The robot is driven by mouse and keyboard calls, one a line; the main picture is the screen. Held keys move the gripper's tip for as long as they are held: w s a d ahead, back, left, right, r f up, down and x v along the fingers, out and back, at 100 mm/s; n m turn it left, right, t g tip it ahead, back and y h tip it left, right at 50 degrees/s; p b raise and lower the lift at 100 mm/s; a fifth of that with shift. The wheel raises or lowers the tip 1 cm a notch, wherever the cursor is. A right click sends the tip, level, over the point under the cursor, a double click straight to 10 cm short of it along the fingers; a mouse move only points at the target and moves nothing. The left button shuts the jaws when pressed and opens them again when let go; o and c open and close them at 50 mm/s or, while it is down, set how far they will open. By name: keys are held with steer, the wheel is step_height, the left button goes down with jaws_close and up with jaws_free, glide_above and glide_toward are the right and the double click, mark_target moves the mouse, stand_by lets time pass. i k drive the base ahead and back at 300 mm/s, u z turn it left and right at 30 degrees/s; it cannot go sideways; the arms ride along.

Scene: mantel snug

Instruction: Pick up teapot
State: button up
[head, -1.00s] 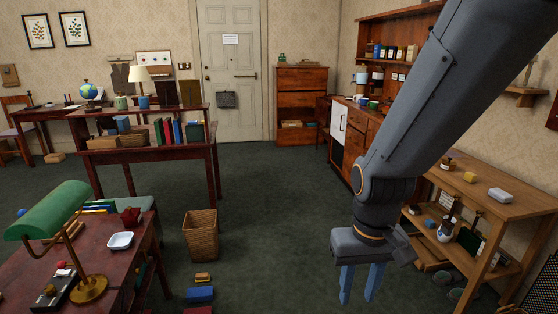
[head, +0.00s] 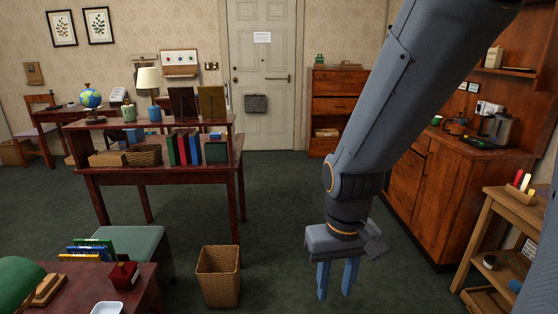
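My gripper (head: 336,280) hangs with its two blue fingers pointing down, apart, with nothing between them. It is over the open floor, away from all furniture tops. A small dark pot (head: 457,123) that may be the teapot stands on the wooden cabinet's top at the right, well beyond my gripper. It is too small to be sure of its kind. A pale green rounded vessel (head: 129,112) stands on the desk shelf at the left; I cannot tell whether it is a teapot.
A coffee machine (head: 496,127) and a green cup (head: 436,121) are on the wooden cabinet (head: 436,190). A light wood shelf unit (head: 497,210) stands at the right front. A wicker basket (head: 218,276) is on the floor left of my gripper. Carpet toward the door is clear.

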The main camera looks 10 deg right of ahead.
mark_target(458, 127)
steer(key=z, duration=0.1)
steer(key=i, duration=1.6)
steer(key=z, duration=1.15)
steer(key=i, duration=1.7)
steer(key=z, duration=0.8)
